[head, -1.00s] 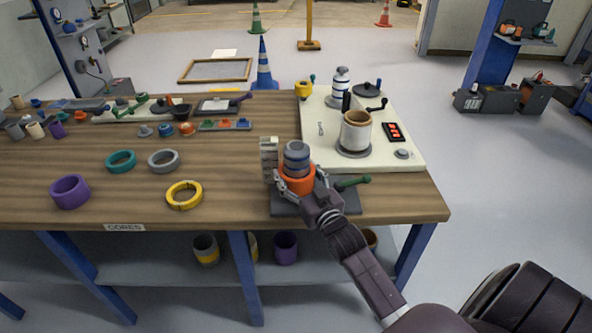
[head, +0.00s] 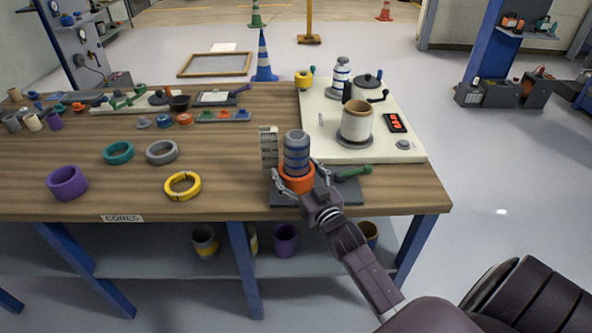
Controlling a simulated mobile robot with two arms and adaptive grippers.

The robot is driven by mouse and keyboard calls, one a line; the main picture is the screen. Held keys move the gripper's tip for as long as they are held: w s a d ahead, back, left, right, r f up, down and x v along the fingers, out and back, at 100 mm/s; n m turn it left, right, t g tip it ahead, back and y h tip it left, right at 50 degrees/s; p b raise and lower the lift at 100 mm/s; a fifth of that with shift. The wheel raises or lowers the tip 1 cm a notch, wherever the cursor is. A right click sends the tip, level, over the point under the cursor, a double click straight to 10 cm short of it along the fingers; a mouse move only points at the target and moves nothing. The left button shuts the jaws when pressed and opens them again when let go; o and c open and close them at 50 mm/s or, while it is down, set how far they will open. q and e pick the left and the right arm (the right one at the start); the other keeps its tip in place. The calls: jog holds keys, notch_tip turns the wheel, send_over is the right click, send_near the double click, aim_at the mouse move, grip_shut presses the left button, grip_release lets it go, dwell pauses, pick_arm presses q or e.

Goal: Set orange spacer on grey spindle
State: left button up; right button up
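The orange spacer (head: 297,184) is a thick ring around the lower part of the upright grey spindle (head: 297,150). The spindle's banded grey and blue-grey upper part stands clear above the ring. The spindle rises from a dark grey base plate (head: 345,193) at the table's front right. My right gripper (head: 298,174) is at the spacer, with one finger on each side. Its fingers are spread wider than the ring and look open. The front of the spacer is partly hidden by the gripper. My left gripper is not in view.
A green-handled lever (head: 353,172) lies right of the spindle, and a pale grey block (head: 268,147) stands behind left. A cream machine (head: 385,150) with a tan-rimmed roller (head: 356,122) is behind. Yellow (head: 182,187), grey, teal and purple rings lie left on open wood.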

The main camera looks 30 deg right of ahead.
jog(key=shift+o, duration=0.9)
jog(key=shift+f, duration=0.15)
jog(key=shift+s, duration=0.15)
jog(key=s+a, duration=0.1)
jog(key=s, duration=1)
jog(key=shift+s+a, duration=0.3)
jog(key=shift+a, duration=0.1)
